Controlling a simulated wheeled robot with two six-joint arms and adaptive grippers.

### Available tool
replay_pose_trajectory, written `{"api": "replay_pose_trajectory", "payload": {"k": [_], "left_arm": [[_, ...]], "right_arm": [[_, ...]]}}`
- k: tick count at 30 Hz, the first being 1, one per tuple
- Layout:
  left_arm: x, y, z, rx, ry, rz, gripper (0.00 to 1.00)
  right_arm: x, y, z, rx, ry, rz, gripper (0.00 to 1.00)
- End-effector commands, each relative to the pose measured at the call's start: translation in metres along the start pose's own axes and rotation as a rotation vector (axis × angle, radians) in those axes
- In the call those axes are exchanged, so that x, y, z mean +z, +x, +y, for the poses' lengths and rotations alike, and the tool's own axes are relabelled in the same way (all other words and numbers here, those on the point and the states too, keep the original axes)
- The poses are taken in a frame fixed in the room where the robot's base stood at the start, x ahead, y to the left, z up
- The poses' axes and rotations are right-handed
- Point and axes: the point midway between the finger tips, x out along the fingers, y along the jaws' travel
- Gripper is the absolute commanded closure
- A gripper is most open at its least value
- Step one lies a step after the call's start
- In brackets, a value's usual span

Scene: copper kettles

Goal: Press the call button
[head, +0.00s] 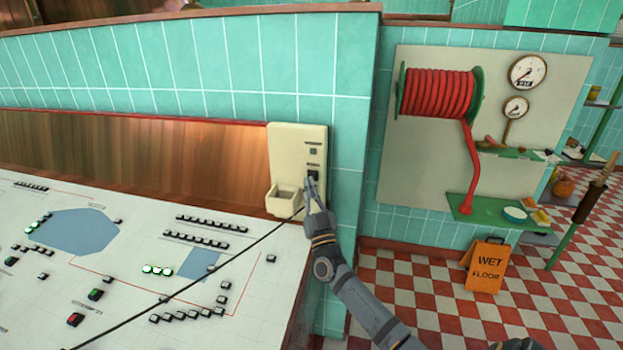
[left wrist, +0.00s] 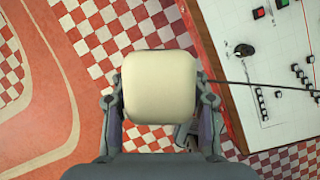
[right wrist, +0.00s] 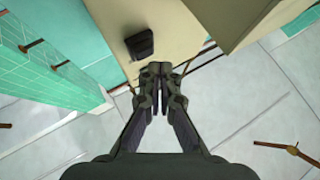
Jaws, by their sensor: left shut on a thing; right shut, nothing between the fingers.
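A cream wall box (head: 284,150) hangs on the teal tiled wall at the end of the console. A dark button (head: 313,173) sits low on its face; it also shows as a black block in the right wrist view (right wrist: 140,44). My right gripper (head: 311,188) is shut and empty, its fingertips close to the box just below the button. In the right wrist view the fingertips (right wrist: 158,68) appear apart from the button; contact with the box is unclear. My left gripper (left wrist: 160,98) is shut on a cream rounded handset (left wrist: 160,75) with a black cord. The left gripper is outside the head view.
The black cord (head: 240,256) stretches from the box across the white console (head: 130,280). An open cream holder (head: 285,203) juts from the box's lower left.

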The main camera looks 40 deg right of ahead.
Motion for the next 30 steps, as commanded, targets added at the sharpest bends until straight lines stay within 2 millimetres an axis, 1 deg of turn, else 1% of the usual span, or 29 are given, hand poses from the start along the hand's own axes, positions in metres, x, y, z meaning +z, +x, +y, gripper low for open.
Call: {"api": "replay_pose_trajectory", "payload": {"k": [6, 30], "left_arm": [[0.0009, -0.0016, 0.0001, 0.0, 0.0, -0.001, 1.0], [0.0005, -0.0007, 0.0001, 0.0, 0.0, -0.001, 1.0]], "right_arm": [[0.0028, 0.0054, 0.0042, 0.0, -0.002, 0.0, 1.0], [0.0058, 0.0093, 0.007, 0.0, 0.0, 0.001, 1.0]]}}
